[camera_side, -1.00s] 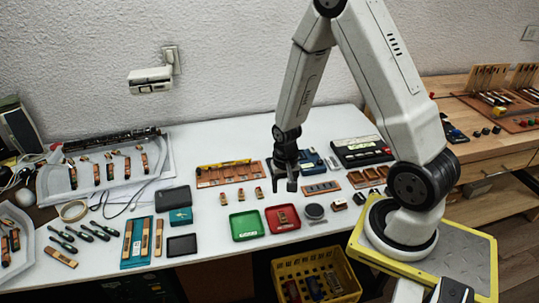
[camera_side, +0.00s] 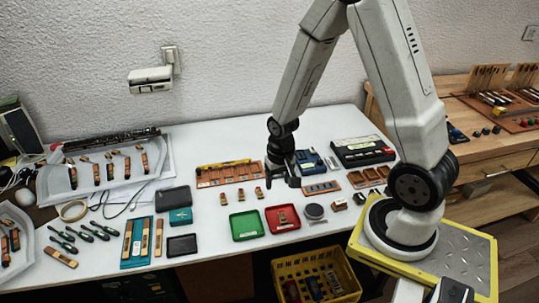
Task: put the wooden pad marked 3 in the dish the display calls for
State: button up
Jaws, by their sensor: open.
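Small wooden pads stand in a row on the white table: a left one (camera_side: 223,198), a middle one (camera_side: 241,195) and a right one (camera_side: 259,192). Another small wooden piece (camera_side: 283,217) lies in the red dish (camera_side: 293,226). Their marks are too small to read. A green dish (camera_side: 246,234) sits left of the red one and looks empty. My gripper (camera_side: 282,184) is open, pointing down, just right of the right pad and behind the red dish. Nothing shows between its fingers. I cannot make out any display reading.
A long wooden rack (camera_side: 229,174) lies behind the pads. A blue device (camera_side: 309,162) and a black device (camera_side: 362,151) stand at the back right. A yellow crate (camera_side: 314,276) is below the table's front edge.

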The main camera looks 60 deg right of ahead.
jog(key=s+a+r+n+t, duration=0.2)
jog(key=s+a+r+n, duration=0.1)
jog(key=a+r+n, duration=0.3)
jog(key=shift+a+r+n, duration=0.4)
jog(key=shift+a+r, duration=0.75)
jog(key=shift+r, duration=0.5)
jog(key=shift+o, duration=0.3)
jog(key=shift+w, duration=0.1)
